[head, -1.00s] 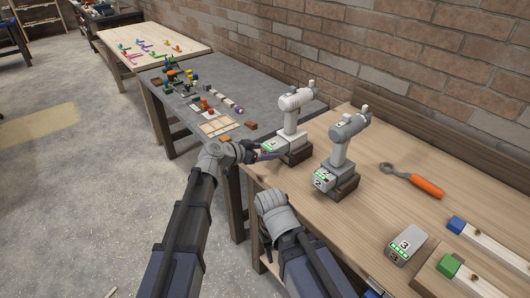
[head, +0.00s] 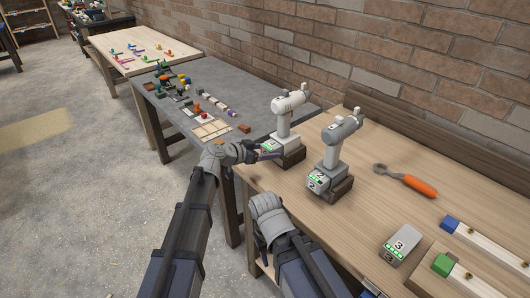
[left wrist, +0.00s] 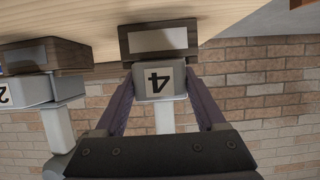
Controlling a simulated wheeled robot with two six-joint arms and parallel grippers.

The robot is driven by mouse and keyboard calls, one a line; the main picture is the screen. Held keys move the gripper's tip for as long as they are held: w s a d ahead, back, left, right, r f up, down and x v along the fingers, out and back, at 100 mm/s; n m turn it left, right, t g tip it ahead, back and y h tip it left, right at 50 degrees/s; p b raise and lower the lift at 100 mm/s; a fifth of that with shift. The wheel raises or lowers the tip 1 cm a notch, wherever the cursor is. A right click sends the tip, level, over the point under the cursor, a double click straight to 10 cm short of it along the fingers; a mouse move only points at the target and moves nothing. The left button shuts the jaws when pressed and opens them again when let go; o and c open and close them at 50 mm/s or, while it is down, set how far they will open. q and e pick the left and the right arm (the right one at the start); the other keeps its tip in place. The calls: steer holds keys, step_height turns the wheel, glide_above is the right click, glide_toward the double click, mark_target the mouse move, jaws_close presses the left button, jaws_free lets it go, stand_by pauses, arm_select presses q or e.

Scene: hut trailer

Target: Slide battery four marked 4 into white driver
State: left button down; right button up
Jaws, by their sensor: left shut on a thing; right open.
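The white driver (head: 291,103) stands upright in a dark wooden stand (head: 290,158) on the wooden bench. My left gripper (head: 264,152) is shut on battery four (head: 270,146), a grey block with green bars, at the foot of the driver's handle. In the left wrist view, battery four (left wrist: 159,79) shows its "4" upside down between the two fingers. The white handle (left wrist: 165,116) lines up with it, and the stand (left wrist: 158,40) is close by. I cannot tell how far the battery is in. My right gripper (head: 268,236) is open and empty at the bench's front edge.
A grey driver (head: 341,130) with battery two (head: 317,182) stands just right of the white one. Battery three (head: 401,245), an orange-handled wrench (head: 406,180) and blocks on wooden rails lie further right. A grey table (head: 190,85) with small parts is behind left.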

arm_select(q)
steer(key=shift+w+d, duration=0.2)
steer(key=shift+d, duration=0.05)
jaws_free()
steer(key=shift+s+a, duration=0.1)
steer(key=shift+s+a, duration=0.9)
steer(key=shift+a, duration=0.3)
steer(key=shift+s+a, duration=0.85)
steer(key=shift+a, duration=0.35)
steer(key=shift+r, duration=0.1)
steer(key=p+v, duration=0.1)
steer(key=v, duration=0.1)
steer(key=p+v, duration=0.2)
steer(key=v, duration=0.1)
steer(key=shift+s+a+r, duration=0.1)
steer(key=shift+a+r, duration=0.05)
steer(key=shift+r, duration=0.3)
